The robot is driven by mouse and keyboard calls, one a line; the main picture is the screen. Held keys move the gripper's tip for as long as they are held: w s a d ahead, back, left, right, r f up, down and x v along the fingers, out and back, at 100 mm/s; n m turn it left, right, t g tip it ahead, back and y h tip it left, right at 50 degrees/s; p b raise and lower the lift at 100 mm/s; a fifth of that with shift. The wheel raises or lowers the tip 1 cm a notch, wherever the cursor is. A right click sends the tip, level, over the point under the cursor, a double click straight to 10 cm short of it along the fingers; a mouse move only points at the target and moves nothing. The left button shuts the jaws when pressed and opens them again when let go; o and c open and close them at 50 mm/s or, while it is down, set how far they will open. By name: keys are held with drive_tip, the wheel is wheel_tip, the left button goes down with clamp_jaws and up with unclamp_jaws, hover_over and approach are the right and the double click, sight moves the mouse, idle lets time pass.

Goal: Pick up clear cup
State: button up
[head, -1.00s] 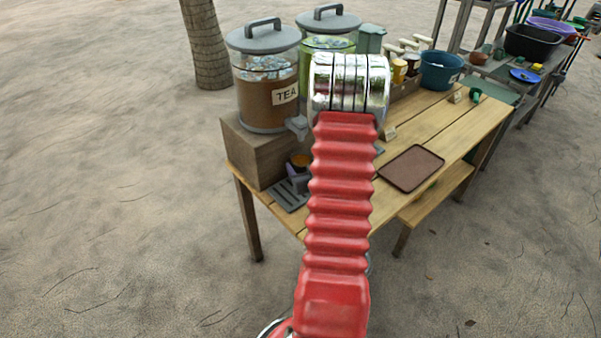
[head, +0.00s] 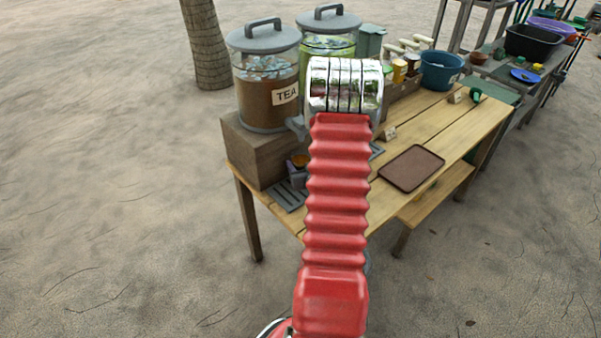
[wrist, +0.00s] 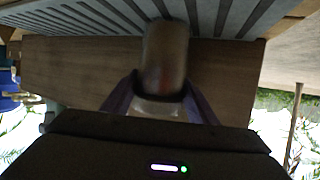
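The clear cup (wrist: 166,52) stands upside down in the wrist view, its base over the grey slatted drip tray at the top. It looks blurred, with a brownish tint and a dark band near its rim. My gripper (wrist: 163,90) has a purple finger on each side of the cup, and I see no clear gap between fingers and cup. In the head view the cup shows as a small amber patch (head: 299,160) just under the tea dispenser's tap, partly hidden by my gripper (head: 297,171). My red arm hides much of the area to its right.
The tea dispenser (head: 267,100) stands on a wooden block (head: 252,152), with a green-tinted dispenser (head: 327,46) beside it. The drip tray (head: 290,196) lies on the table before the block. A brown tray (head: 411,168) lies right of my arm. A blue tub (head: 440,71) stands farther back.

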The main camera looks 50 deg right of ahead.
drive_tip(key=c, duration=0.8)
drive_tip(key=shift+r, duration=0.1)
drive_tip(key=shift+s+r, duration=0.15)
drive_tip(key=shift+r, duration=0.6)
wheel_tip(320, 180, up, 5)
drive_tip(key=s+a, duration=0.2)
drive_tip(key=s, duration=0.7)
drive_tip(key=s+a, duration=0.2)
drive_tip(key=s, duration=0.8)
drive_tip(key=shift+a+r, duration=0.2)
drive_tip(key=shift+s, duration=0.1)
